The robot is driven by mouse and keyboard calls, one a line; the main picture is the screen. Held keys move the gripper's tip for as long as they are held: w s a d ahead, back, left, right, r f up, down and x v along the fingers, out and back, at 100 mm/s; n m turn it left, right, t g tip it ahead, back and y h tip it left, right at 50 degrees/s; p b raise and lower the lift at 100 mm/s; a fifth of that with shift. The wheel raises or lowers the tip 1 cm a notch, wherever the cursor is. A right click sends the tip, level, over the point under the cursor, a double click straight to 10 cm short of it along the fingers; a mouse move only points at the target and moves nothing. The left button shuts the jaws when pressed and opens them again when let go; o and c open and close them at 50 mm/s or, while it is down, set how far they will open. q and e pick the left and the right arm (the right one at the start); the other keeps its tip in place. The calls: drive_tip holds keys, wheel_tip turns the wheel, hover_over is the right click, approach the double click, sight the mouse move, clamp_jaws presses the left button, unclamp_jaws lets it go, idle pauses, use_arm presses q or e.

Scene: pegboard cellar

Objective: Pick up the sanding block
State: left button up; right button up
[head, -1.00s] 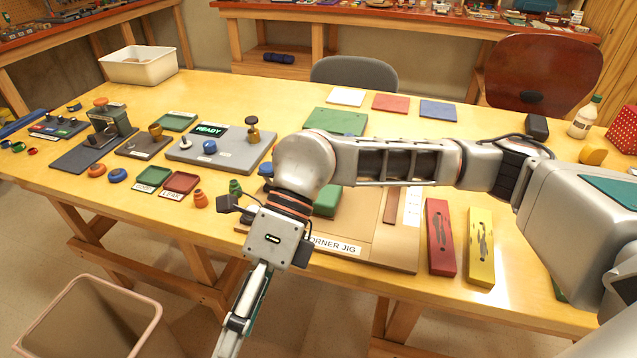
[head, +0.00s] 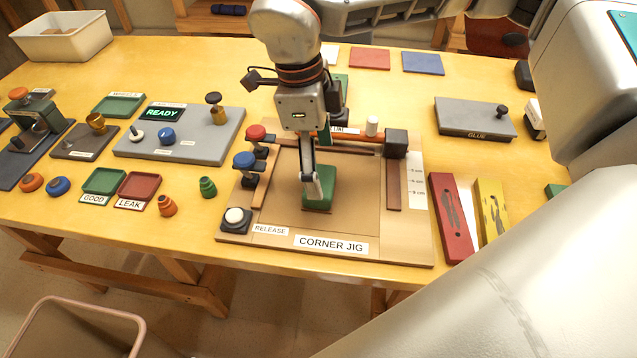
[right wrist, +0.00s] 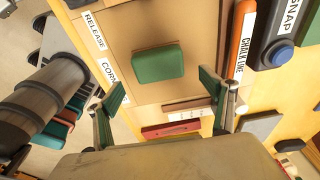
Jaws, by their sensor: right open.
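The sanding block appears to be the green block (head: 324,188) with a brown underside, lying on the bare bed of the corner jig (head: 355,215). In the head view my right gripper (head: 313,192) points down over the block and hides part of it. In the right wrist view the green block (right wrist: 158,63) lies ahead of the spread fingers of the right gripper (right wrist: 162,86), with a clear gap between them. The right gripper is open and empty. My left gripper is not in view.
Blue and red knobs (head: 245,161) and a white release button (head: 236,218) line the jig's left side. A dark block (head: 396,143) and wooden strip stand on its right. Red (head: 450,218) and yellow (head: 492,212) bars lie right of the jig. A glue pad (head: 475,118) sits behind them.

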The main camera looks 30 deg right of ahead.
wheel_tip(320, 180, down, 4)
drive_tip(key=shift+f, duration=0.2)
drive_tip(key=shift+f+b, duration=0.3)
drive_tip(key=shift+f, duration=0.05)
drive_tip(key=c, duration=1.3)
drive_tip(key=shift+o, duration=0.2)
drive_tip(key=shift+r, duration=0.3)
use_arm(q)
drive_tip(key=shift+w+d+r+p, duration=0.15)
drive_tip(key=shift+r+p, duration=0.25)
drive_tip(key=shift+p, duration=0.25)
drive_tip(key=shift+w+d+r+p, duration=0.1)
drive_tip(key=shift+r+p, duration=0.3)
drive_tip(key=shift+p, duration=0.25)
use_arm(e)
wheel_tip(320, 180, up, 20)
drive_tip(key=shift+f, duration=0.25)
